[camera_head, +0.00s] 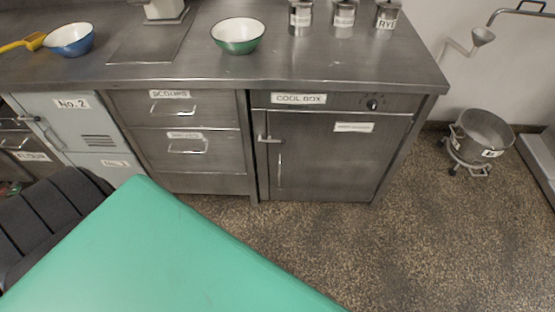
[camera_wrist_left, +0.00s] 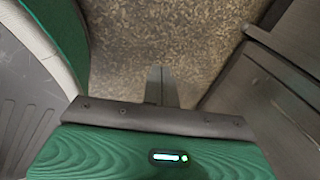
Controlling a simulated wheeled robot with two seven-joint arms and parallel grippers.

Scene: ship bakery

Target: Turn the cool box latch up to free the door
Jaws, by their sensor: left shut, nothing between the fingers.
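The cool box (camera_head: 298,98) is a grey steel unit at the right end of the counter, with its name label on the top panel. Its door (camera_head: 325,165) appears shut. The small latch (camera_head: 268,139) is at the door's upper left edge and looks roughly level. A thin upright handle (camera_head: 279,170) is just below it. In the left wrist view my left gripper (camera_wrist_left: 161,70) is shut and empty, with speckled floor beyond its tips. No gripper shows in the head view, so its distance from the latch cannot be told. My right gripper is not in view.
Two labelled drawers (camera_head: 178,110) are left of the cool box. A green bowl (camera_head: 238,35) and labelled tins (camera_head: 343,16) stand on the counter. A wheeled pot (camera_head: 482,135) is at the right. Dark metal panels (camera_wrist_left: 265,100) edge the wrist view's right side.

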